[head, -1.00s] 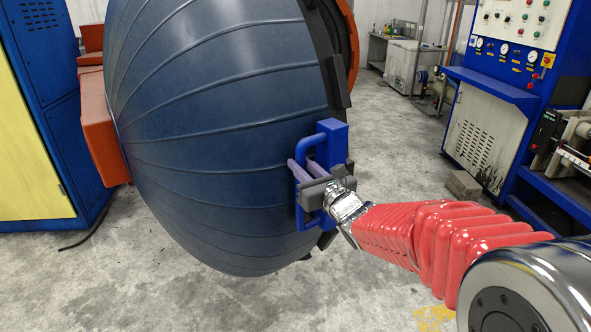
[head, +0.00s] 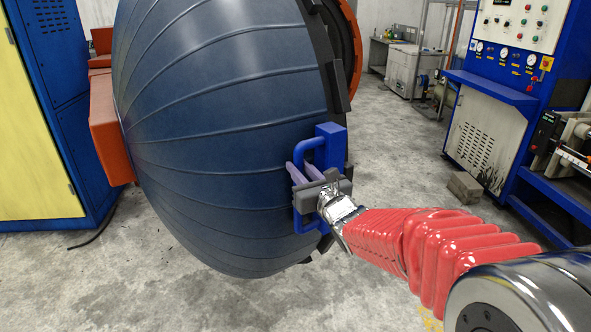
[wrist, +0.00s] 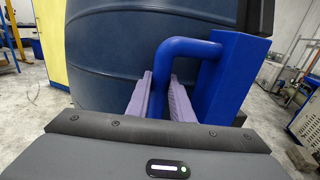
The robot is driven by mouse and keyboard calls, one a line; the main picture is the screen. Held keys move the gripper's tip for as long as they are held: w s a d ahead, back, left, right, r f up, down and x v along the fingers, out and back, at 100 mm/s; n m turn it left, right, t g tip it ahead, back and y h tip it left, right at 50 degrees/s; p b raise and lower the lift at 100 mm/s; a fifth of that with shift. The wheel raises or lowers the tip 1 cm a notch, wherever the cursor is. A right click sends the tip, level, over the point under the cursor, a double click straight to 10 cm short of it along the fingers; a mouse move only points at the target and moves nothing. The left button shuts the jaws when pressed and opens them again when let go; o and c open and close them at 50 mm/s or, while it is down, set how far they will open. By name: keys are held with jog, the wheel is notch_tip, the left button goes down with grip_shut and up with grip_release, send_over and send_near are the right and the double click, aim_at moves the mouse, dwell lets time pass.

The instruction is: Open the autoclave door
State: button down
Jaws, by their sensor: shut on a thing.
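The autoclave door (head: 225,120) is a large dark-blue ribbed dome that fills the middle of the head view. It stands swung away from the orange-edged opening (head: 352,45) behind it, with a gap between. A bright blue handle (head: 304,150) on a blue block sits at the door's right edge. My gripper (head: 306,172) is shut on this handle. In the wrist view the two purple fingers (wrist: 158,98) lie either side of the blue handle bar (wrist: 187,48). The lower part of the handle is hidden behind my gripper's body in that view.
A blue and yellow cabinet (head: 38,130) stands at the left, close to the door. A blue control console (head: 488,125) stands at the right, with a small block (head: 464,187) on the floor before it. Bare concrete floor (head: 390,145) lies between door and console.

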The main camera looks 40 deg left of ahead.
jog(key=c, duration=1.6)
grip_release()
jog(key=shift+s+a, duration=0.1)
jog(key=shift+s, duration=0.15)
jog(key=shift+o, duration=0.2)
jog(key=v, duration=1.3)
jog(key=shift+s+d, duration=0.2)
jog(key=shift+d, duration=0.15)
jog(key=shift+a, duration=0.1)
